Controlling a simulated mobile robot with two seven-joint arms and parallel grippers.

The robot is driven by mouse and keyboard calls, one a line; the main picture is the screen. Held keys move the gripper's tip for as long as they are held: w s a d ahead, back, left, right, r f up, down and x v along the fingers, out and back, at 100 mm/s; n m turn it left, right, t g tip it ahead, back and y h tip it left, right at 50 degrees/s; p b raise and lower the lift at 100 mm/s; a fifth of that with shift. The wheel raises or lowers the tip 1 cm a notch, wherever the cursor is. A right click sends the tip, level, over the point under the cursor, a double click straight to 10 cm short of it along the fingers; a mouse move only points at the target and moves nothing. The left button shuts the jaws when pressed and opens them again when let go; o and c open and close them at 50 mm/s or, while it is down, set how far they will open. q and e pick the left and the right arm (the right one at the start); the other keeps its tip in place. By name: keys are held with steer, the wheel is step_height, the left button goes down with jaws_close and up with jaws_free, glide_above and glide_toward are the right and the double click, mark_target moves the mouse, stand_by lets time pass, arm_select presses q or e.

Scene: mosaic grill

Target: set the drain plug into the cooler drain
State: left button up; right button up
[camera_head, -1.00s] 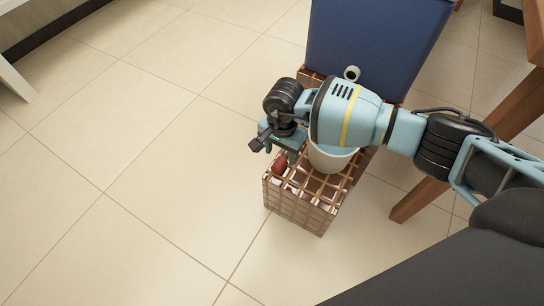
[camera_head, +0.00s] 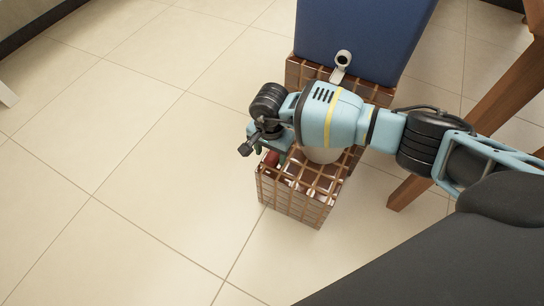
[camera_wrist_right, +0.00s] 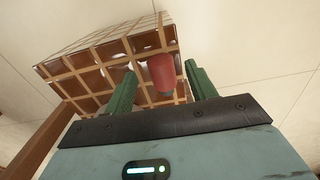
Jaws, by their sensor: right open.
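The red drain plug (camera_head: 271,158) stands on the near end of a brown-tiled ledge, partly hidden by my right gripper (camera_head: 279,148). In the right wrist view the plug (camera_wrist_right: 162,74) shows between the two green fingers of my right gripper (camera_wrist_right: 160,69). The fingers are open, with a visible gap on both sides of the plug. The blue cooler (camera_head: 362,38) stands at the far end of the ledge. Its pale drain spout (camera_head: 342,60) with a dark round opening sticks out from its near face. My left gripper is not in view.
A white container (camera_head: 322,156) sits on the tiled ledge (camera_head: 297,203), mostly hidden under my right arm. Wooden legs (camera_head: 410,190) stand to the right. The tiled floor on the left is clear.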

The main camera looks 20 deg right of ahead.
step_height(320, 180, down, 3)
steer(key=shift+a+r+b, duration=0.1)
steer(key=shift+r+b, duration=0.1)
steer(key=shift+b, duration=0.25)
steer(key=c, duration=0.7)
steer(key=shift+r, duration=0.1)
steer(key=c, duration=0.4)
steer(key=shift+o, duration=0.2)
